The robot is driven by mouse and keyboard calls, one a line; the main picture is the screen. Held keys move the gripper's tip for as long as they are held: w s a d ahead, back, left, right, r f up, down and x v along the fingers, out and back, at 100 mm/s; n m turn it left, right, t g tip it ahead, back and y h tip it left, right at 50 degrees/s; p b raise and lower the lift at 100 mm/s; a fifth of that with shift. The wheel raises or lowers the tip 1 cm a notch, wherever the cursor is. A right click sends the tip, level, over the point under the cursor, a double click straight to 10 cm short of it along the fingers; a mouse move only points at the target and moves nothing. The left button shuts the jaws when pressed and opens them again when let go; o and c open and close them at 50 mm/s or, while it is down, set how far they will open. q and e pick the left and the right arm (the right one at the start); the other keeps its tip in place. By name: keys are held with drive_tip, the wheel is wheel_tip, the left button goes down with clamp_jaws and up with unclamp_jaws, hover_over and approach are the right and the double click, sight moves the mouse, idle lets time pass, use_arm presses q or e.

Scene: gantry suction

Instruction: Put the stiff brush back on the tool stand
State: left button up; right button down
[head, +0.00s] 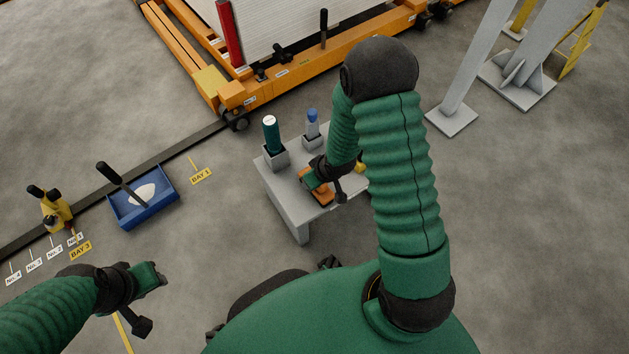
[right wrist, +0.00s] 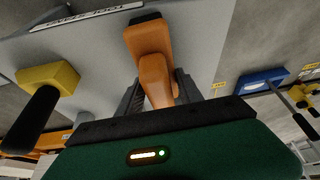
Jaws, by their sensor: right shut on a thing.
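The stiff brush, an orange-brown block and handle with a dark end, shows in the right wrist view (right wrist: 150,55) and over the grey tool stand in the head view (head: 322,196). My right gripper (right wrist: 158,92) is shut on its handle; in the head view that gripper (head: 318,181) is low over the stand's near part. I cannot tell whether the brush touches the top. The tool stand (head: 287,196) is a small grey table; its top also fills the right wrist view's upper middle (right wrist: 90,55). My left gripper (head: 152,274) is at lower left, away from the stand; its jaw opening is unclear.
A green cylinder (head: 271,132) and a blue-topped bottle (head: 312,126) stand in grey holders on the stand. A yellow block with a black handle (right wrist: 48,76) is beside the brush. A blue tray (head: 150,212) lies left on the floor. An orange gantry frame (head: 290,75) is behind.

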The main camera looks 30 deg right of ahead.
drive_tip(key=c, duration=0.8)
unclamp_jaws()
drive_tip(key=shift+o, duration=0.2)
drive_tip(key=shift+r, duration=0.1)
drive_tip(key=p+v, duration=0.7)
drive_tip(key=v, duration=0.4)
drive_tip(key=shift+s+r, duration=0.15)
drive_tip(key=shift+r, duration=0.2)
drive_tip(key=s+a+r+g, duration=0.1)
drive_tip(key=s+a+r, duration=0.1)
drive_tip(key=a+r, duration=0.2)
drive_tip(key=s+a+r+m, duration=0.1)
drive_tip(key=s+a+r, duration=0.2)
drive_tip(key=r, duration=0.5)
drive_tip(key=shift+s+a+r+g, duration=0.3)
drive_tip(key=shift+s+a+g, duration=0.05)
drive_tip(key=shift+a+g, duration=0.1)
